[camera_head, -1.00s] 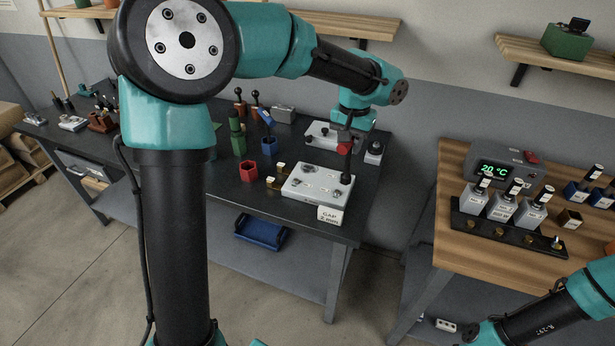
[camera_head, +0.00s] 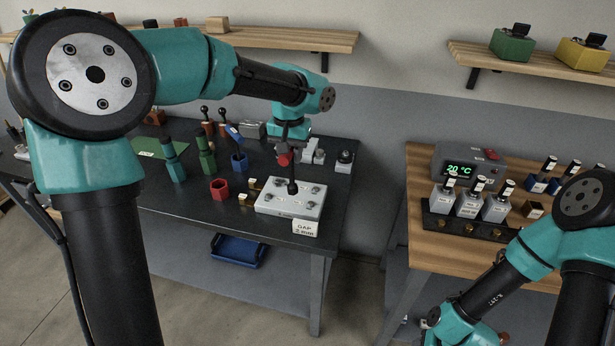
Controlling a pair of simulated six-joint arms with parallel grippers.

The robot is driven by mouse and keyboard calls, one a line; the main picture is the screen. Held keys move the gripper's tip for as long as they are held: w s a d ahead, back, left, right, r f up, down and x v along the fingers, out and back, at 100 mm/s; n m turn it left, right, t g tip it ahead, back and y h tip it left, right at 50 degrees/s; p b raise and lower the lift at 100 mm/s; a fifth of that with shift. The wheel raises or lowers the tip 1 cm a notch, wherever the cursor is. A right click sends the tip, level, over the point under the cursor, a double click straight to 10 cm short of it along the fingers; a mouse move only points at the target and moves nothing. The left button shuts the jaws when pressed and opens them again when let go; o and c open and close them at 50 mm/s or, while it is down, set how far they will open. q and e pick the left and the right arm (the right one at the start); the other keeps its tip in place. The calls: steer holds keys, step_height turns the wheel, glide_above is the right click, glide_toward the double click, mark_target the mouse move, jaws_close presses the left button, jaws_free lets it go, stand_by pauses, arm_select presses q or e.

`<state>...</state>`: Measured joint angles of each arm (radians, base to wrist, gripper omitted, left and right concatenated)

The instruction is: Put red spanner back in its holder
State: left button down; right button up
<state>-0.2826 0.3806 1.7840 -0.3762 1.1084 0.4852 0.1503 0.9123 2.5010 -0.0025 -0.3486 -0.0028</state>
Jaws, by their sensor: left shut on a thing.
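My left gripper (camera_head: 284,148) hangs over the metal plate fixture (camera_head: 275,207) on the dark bench. It is shut on a small red piece, which I take to be the red spanner (camera_head: 284,159); its shape is mostly hidden. A dark stem with a black ball end (camera_head: 293,188) shows just below, over the plate; I cannot tell whether it touches. The red hexagonal holder (camera_head: 220,189) stands empty to the left of the plate. My right arm is at the lower right; its gripper is not clearly visible.
A blue holder (camera_head: 239,164) with a blue tool and a green one (camera_head: 206,161) stand behind the red holder. A teal one (camera_head: 174,163) is further left. Small brass pieces (camera_head: 248,197) lie between holder and plate. A wooden table (camera_head: 420,185) with bottles stands right.

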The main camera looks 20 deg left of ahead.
arm_select(q)
steer(key=w+a+r+n, duration=0.1)
steer(key=w+a+n, duration=0.1)
steer(key=a, duration=1.2)
steer(key=w+a+r+n, duration=0.2)
steer(key=a+n, duration=0.1)
steer(key=a, duration=1.1)
steer(key=shift+w+r+n, duration=0.25)
steer(key=shift+n, duration=0.15)
step_height(320, 180, down, 6)
step_height(320, 180, down, 7)
stand_by(0.8)
steer(key=shift+f, duration=1.5)
steer(key=c, duration=0.8)
jaws_free()
